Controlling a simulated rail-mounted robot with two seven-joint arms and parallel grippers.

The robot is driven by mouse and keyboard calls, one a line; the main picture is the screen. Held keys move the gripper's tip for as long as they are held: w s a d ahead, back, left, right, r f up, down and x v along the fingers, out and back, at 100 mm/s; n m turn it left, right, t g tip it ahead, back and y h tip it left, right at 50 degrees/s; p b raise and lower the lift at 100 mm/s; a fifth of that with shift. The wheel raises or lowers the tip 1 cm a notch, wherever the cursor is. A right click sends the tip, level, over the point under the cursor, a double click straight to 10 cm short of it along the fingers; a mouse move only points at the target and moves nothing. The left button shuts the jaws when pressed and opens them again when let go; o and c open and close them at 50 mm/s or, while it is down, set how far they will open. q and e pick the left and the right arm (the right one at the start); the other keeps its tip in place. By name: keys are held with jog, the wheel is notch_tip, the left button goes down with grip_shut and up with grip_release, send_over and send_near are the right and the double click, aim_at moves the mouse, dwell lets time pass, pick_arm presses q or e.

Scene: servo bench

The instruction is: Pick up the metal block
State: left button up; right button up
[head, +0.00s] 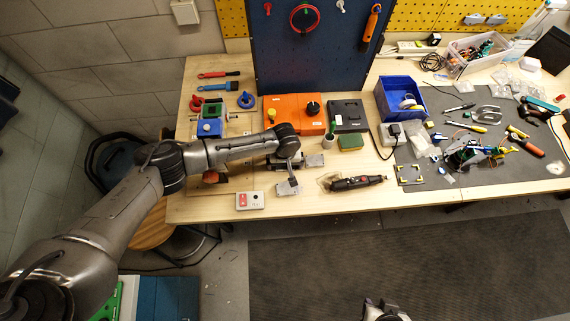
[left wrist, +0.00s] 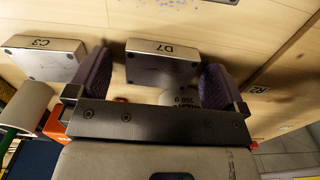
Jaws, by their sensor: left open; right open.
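A metal block marked D7 (left wrist: 160,66) lies on the wooden bench; it also shows at the bench's front in the head view (head: 288,189). My left gripper (head: 290,180) is open above it. In the left wrist view, my left gripper's fingers (left wrist: 158,82) stand on either side of D7, with visible gaps. A second metal block, marked C3 (left wrist: 45,60), lies beside it, outside the fingers; it appears farther back in the head view (head: 315,160). My right gripper (head: 385,309) is partly visible at the bottom of the head view, away from the bench.
A white box with a red switch (head: 250,201) stands left of D7, and a rotary tool (head: 355,183) lies to the right. An orange box (head: 290,112), a green-topped box (head: 350,142) and a blue bin (head: 400,97) stand behind. The grey mat (head: 460,190) holds scattered tools.

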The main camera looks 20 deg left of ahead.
pick_arm(q)
jog(key=shift+c, duration=0.4)
jog(key=c, duration=1)
